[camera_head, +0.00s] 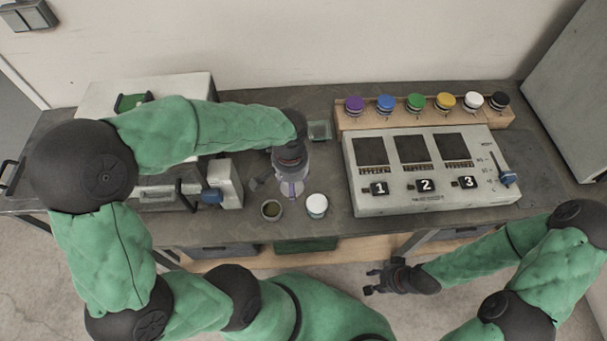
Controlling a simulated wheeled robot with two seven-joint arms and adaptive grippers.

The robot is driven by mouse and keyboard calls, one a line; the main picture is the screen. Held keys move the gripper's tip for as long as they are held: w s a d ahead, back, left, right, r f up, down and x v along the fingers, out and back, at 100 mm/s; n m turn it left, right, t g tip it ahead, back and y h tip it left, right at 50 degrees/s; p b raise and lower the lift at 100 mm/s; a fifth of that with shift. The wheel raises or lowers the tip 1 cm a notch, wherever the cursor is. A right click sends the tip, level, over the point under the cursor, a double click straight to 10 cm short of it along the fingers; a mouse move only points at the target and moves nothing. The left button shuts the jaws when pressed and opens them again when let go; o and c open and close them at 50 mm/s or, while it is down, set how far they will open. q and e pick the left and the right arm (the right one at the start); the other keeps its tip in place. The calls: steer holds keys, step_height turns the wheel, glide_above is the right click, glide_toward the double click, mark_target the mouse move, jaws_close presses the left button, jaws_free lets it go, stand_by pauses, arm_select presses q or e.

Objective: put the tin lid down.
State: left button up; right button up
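A small round tin (271,210) with an open top and dark greenish contents stands near the front edge of the bench. I cannot make out the tin lid for certain. My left gripper (291,188) points down just behind the tin, over the bench. Pale greyish-purple parts show at its tips, and my arm covers much of it from above. Whether it holds the lid I cannot tell. My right gripper (371,281) is off the front of the bench, low, with its fingers apart and nothing between them.
A white-topped jar (317,206) stands right of the tin. A grey panel with screens numbered 1 to 3 (430,172) and a lever (507,178) fills the right. Behind it, a wooden rack (345,118) carries several coloured knobs. A grey machine (228,182) stands left.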

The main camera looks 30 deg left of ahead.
arm_select(q)
steer(key=w+a+f+b, duration=0.1)
steer(key=w+a+f, duration=0.1)
steer(key=w+f, duration=0.1)
steer(key=w+a+f+b, duration=0.1)
steer(key=w+f, duration=0.2)
steer(key=w, duration=0.1)
steer(key=w+a+f+b, duration=0.2)
steer(key=w+f, duration=0.1)
steer(key=w, duration=0.1)
steer(key=shift+w+a, duration=0.3)
steer(key=shift+w, duration=0.05)
steer(key=shift+w+f, duration=0.15)
steer(key=shift+f, duration=0.05)
steer(key=shift+w+a+f+b, duration=0.1)
steer(key=shift+w+f+b, duration=0.1)
steer(key=shift+f+b, duration=1.2)
steer(key=shift+f+p, duration=0.35)
steer(key=shift+f, duration=0.05)
steer(key=shift+f, duration=0.1)
steer(key=o, duration=0.9)
steer(key=shift+o, duration=0.2)
